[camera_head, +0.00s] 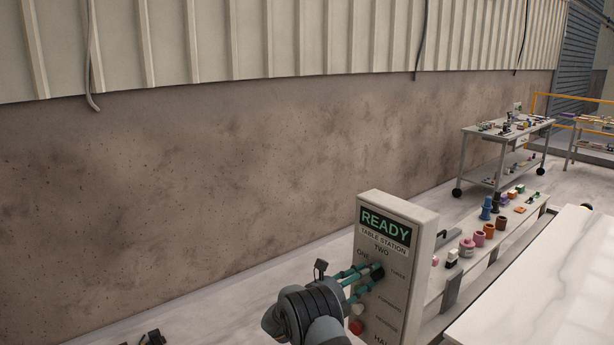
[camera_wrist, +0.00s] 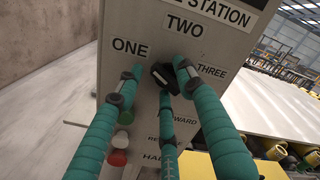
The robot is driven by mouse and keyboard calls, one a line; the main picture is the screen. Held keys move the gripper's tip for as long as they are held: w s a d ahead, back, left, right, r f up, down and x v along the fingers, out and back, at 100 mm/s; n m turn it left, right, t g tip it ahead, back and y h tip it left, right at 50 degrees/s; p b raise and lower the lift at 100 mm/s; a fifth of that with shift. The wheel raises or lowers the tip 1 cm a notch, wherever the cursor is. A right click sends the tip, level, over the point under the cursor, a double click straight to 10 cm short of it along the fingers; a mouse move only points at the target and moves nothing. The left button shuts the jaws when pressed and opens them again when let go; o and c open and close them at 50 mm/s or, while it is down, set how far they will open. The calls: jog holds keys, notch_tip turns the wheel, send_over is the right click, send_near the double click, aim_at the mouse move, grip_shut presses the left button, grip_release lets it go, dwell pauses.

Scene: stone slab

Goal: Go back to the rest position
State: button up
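A grey control box (camera_head: 395,265) stands upright, with a green READY sign and a TABLE STATION label. Its black selector knob (camera_wrist: 163,75) sits below TWO, between ONE and THREE; which label it points to is hard to tell. My gripper (camera_head: 366,280) is at the front of the box. In the wrist view my gripper (camera_wrist: 156,82) has its teal fingers spread around the knob, with a visible gap on the left side. It looks open and holds nothing. In the head view the fingers partly hide the knob.
Below the knob are a green button (camera_wrist: 125,117), a white button (camera_wrist: 120,140) and a red button (camera_wrist: 118,158). A bench (camera_head: 468,272) with several coloured parts stands behind the box. A pale slab (camera_head: 545,285) lies at right. The floor at left is mostly clear before the wall.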

jog(key=v, duration=1.2)
jog(key=w+d+m, duration=0.2)
jog(key=d+m, duration=0.1)
jog(key=m, duration=0.3)
jog(key=w+d+m+p, duration=0.1)
jog(key=w+d+m, duration=0.1)
jog(key=d+m, duration=0.2)
jog(key=w+d+r+m, duration=0.1)
jog(key=w+d+m, duration=0.1)
jog(key=m, duration=0.7)
jog(key=shift+w+d+r, duration=0.1)
jog(key=shift+w+d, duration=0.1)
jog(key=shift+d, duration=0.5)
jog(key=shift+r, duration=0.1)
